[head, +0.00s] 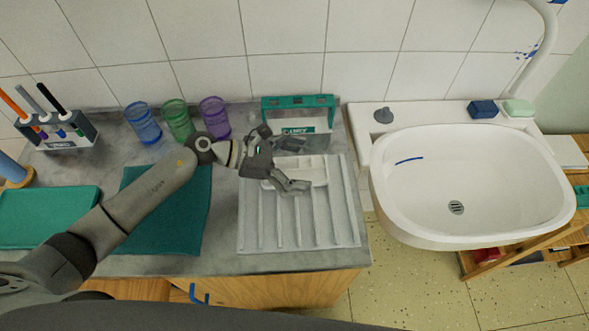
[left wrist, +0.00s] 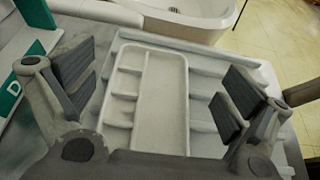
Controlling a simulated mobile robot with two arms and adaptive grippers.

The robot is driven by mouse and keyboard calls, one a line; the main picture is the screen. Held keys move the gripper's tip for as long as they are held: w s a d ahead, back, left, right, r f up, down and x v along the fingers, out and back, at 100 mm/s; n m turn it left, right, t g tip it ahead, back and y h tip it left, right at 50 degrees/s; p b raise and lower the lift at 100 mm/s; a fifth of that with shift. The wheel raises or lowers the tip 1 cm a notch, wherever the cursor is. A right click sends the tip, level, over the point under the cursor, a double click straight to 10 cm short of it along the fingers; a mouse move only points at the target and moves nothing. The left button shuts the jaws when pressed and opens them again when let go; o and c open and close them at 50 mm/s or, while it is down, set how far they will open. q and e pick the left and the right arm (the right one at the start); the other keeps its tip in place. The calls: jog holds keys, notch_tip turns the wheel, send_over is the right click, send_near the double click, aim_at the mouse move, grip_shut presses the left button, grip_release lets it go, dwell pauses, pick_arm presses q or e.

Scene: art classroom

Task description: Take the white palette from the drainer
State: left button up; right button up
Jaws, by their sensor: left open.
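The white palette (head: 313,171) lies on the light grey ribbed drainer (head: 300,225), near its back end. In the left wrist view the palette (left wrist: 163,115) shows one long well and several small ones, and it lies between the fingers over the drainer's ribs (left wrist: 208,112). My left gripper (head: 291,167) is open over the palette; in the wrist view its fingers (left wrist: 150,90) stand apart on either side of it, with gaps to the palette. Part of the palette is hidden by the gripper in the head view. My right gripper is not in view.
A green-and-clear holder marked DRY (head: 298,102) stands right behind the drainer. Blue (head: 143,123), green (head: 178,120) and purple (head: 214,118) cups stand at the back left. A white sink (head: 470,185) is to the right. A teal cloth (head: 170,215) lies left of the drainer.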

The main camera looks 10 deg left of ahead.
aim_at(326, 170)
pick_arm(q)
jog(key=shift+w+d+f+p, duration=0.2)
jog(key=shift+w+d+p, duration=0.15)
jog(key=shift+d, duration=0.25)
jog(key=p+x, duration=0.1)
jog(key=x, duration=0.2)
jog(key=shift+w+d+f, duration=0.1)
jog(key=shift+f, duration=0.05)
jog(key=shift+w+d+f, duration=0.1)
jog(key=shift+d+f, duration=0.15)
jog(key=shift+d, duration=0.05)
jog(key=c, duration=0.7)
jog(key=shift+a+f, duration=0.1)
jog(key=c, duration=0.4)
